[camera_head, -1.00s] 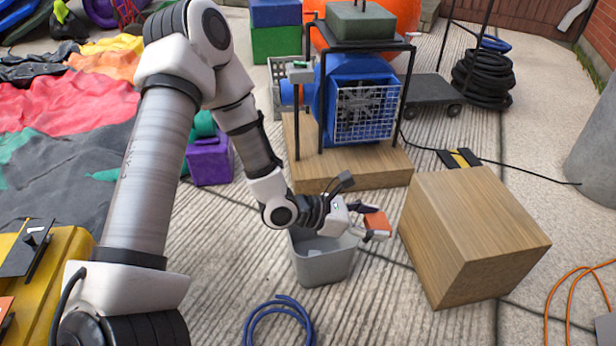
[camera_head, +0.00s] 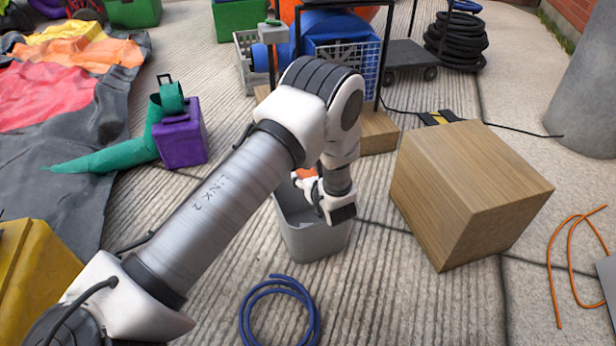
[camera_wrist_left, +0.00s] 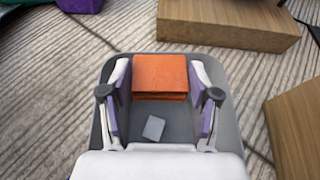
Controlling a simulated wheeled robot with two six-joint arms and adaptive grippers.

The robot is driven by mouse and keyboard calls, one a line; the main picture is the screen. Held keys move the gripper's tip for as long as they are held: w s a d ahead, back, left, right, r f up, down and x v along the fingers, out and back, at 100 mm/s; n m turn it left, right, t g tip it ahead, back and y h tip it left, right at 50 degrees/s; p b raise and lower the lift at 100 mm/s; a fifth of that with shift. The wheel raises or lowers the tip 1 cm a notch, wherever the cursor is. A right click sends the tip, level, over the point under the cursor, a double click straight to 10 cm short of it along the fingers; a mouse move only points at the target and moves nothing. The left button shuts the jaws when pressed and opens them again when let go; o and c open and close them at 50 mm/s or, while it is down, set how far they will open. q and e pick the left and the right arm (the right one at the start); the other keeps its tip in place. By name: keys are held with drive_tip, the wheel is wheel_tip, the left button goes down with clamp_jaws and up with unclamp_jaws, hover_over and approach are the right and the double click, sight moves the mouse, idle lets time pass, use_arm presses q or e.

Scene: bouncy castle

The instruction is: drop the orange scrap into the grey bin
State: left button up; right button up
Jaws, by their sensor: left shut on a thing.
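The orange scrap (camera_head: 307,173) is held between the fingers of my left gripper (camera_head: 306,184), which is shut on it. In the left wrist view the scrap (camera_wrist_left: 160,75) shows as a flat-faced orange block between the two purple-padded fingers. The grey bin (camera_head: 318,240) stands upright on the paving, left of the wooden box. My left gripper and the scrap are over the bin's opening, and my arm hides part of its rim. In the left wrist view a small light-grey piece (camera_wrist_left: 153,128) lies inside the bin. My right gripper is out of view.
A wooden box (camera_head: 465,190) stands close to the bin's right. A blue hose coil (camera_head: 280,312) lies in front. A purple block (camera_head: 180,135) is left. Paving between is clear.

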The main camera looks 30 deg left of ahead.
sight(308, 176)
use_arm(q)
wheel_tip(308, 176, down, 5)
drive_tip(key=b, duration=0.3)
drive_tip(key=shift+f, duration=0.1)
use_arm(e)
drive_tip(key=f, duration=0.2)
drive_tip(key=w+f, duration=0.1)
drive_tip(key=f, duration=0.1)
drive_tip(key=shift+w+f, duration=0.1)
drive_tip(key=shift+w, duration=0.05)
use_arm(q)
drive_tip(key=o, duration=0.9)
wheel_tip(308, 176, up, 10)
